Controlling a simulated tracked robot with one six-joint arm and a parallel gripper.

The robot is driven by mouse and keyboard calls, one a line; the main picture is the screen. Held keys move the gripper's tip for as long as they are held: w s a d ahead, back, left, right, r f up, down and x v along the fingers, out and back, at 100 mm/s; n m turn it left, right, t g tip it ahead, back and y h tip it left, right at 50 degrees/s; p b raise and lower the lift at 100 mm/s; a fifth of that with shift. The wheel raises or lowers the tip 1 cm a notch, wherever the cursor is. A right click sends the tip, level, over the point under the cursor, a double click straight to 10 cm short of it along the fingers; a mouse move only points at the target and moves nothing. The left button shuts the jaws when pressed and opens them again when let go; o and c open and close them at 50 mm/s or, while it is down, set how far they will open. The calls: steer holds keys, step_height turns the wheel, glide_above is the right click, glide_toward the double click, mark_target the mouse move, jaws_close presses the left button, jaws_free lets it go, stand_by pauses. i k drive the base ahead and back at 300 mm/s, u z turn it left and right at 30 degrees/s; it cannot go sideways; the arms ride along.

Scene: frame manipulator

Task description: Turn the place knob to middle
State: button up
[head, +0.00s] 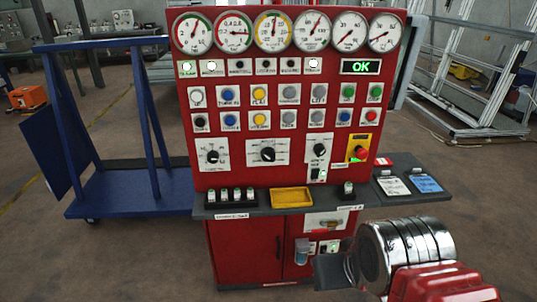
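A red control panel (290,190) stands upright in front of me. It bears three black rotary knobs on white dial plates: a left knob (212,156), a middle knob (267,154) with its pointer lying nearly sideways, and a right knob (319,150). The labels are too small to read, so I cannot tell which is the place knob. My arm, red and shiny metal, comes in at the lower right. Its dark end, my gripper (331,271), is in front of the cabinet's lower part, below the knobs and apart from them. Its fingers cannot be made out.
Several gauges (273,32) and rows of coloured buttons (259,94) sit above the knobs. A red emergency button (361,153) is right of the right knob. A grey shelf (300,207) with a yellow tray (291,198) juts out below. A blue cart (130,190) stands left.

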mark_target(267, 153)
steer(key=u, duration=0.95)
steer(key=k, duration=0.65)
steer(key=u, duration=0.25)
steer(key=i, duration=1)
steer(key=z, duration=0.05)
